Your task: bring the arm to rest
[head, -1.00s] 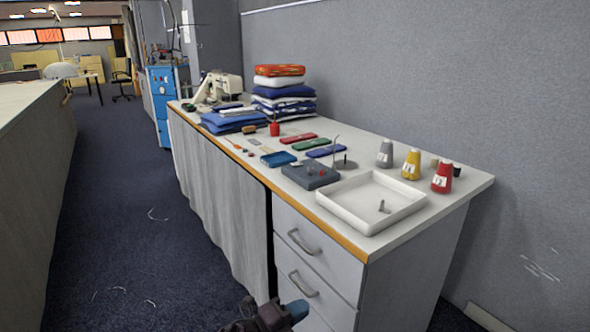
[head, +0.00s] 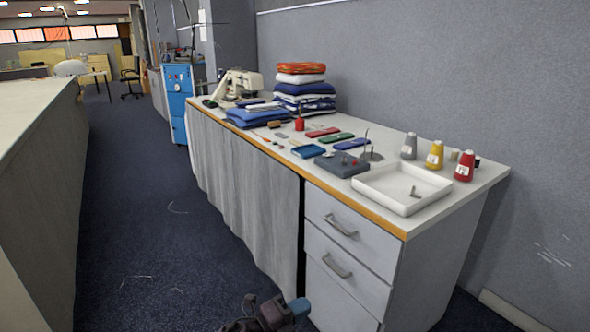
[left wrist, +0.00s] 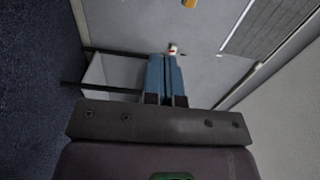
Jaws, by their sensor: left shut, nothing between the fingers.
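My left gripper (head: 298,308) shows at the bottom middle of the head view, low in front of the drawer cabinet and apart from the table. Its blue fingers are closed together with nothing between them. The closed fingers also show in the left wrist view (left wrist: 166,76), pointing toward a grey wall. My right gripper is in neither view. The long table (head: 470,190) stands to the right of the gripper, its top well above it.
A white tray (head: 372,194), thread cones (head: 434,155), a grey box (head: 340,166) and folded fabric (head: 303,90) are on the table. Drawers (head: 345,268) face the gripper. A long counter (head: 35,180) stands at the left. The blue carpet (head: 150,220) between is mostly clear, with loose threads.

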